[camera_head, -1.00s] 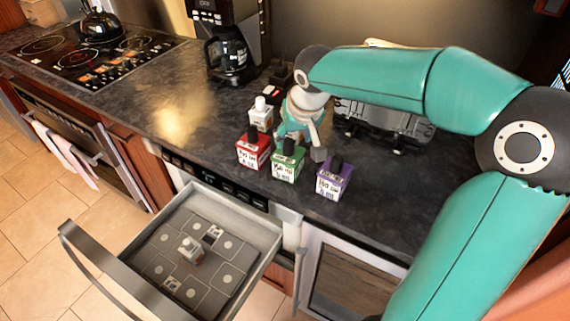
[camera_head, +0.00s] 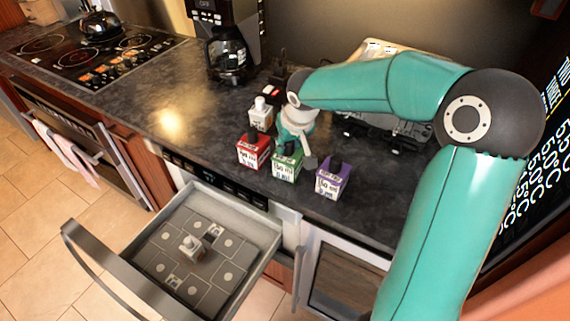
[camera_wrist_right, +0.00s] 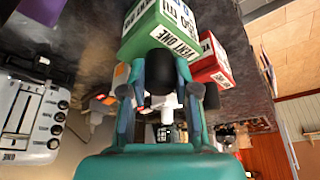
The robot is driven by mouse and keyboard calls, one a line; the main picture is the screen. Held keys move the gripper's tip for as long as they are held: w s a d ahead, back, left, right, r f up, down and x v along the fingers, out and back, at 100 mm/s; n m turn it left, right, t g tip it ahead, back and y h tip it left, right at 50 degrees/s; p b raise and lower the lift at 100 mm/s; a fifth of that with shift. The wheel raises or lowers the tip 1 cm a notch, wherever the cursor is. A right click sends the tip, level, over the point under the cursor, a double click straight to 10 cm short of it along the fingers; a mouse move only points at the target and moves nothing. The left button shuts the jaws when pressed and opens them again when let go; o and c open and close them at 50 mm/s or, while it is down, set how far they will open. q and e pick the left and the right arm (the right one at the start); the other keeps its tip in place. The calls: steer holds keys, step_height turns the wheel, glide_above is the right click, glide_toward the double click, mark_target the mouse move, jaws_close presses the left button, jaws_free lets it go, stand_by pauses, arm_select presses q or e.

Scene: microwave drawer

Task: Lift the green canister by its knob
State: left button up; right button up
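The green canister (camera_head: 286,170) stands upright on the dark counter between the red canister (camera_head: 252,152) and the purple canister (camera_head: 331,180). In the right wrist view the green canister (camera_wrist_right: 158,28) is close ahead, with its black knob (camera_wrist_right: 161,72) pointing toward the gripper. My right gripper (camera_head: 299,153) is low over the green canister. In the right wrist view its fingers (camera_wrist_right: 160,88) are apart, one on each side of the knob. They look open; I cannot tell whether either touches the knob. My left gripper is not in view.
A toaster (camera_head: 385,132) stands behind my right arm and a coffee maker (camera_head: 228,55) at the back.

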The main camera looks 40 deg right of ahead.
jaws_close()
steer(key=shift+r, duration=0.15)
